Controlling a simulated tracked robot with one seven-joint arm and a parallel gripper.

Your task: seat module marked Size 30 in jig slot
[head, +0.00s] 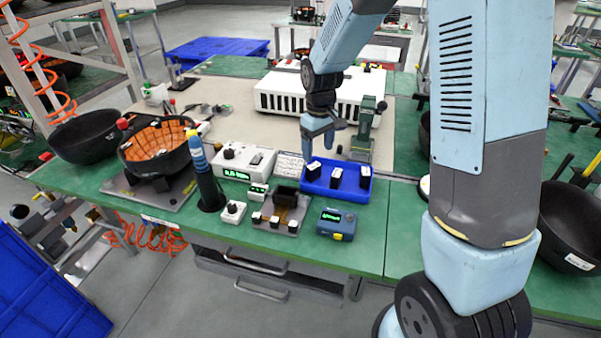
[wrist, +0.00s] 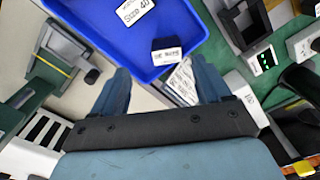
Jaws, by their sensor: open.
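A blue tray (head: 336,192) holds black modules with white labels. In the wrist view, the tray (wrist: 185,18) shows a module labelled Size 40 (wrist: 136,10) at the top edge. Another module (wrist: 167,52) near the tray's near wall has an upside-down label that seems to read Size 30. The jig (head: 287,197) is a dark block on a grey plate left of the tray; its slot (wrist: 246,22) shows at the upper right of the wrist view and looks empty. My gripper (head: 318,148) is open and empty above the tray's back edge; the wrist view shows its fingers apart (wrist: 162,88).
A white instrument with green display (head: 243,162) stands left of the tray, and a blue tester (head: 336,223) in front. A green press-like stand (head: 364,130) is behind right. A blue-topped dark tool (head: 204,175) stands upright at left. A white vented unit (head: 310,95) is behind.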

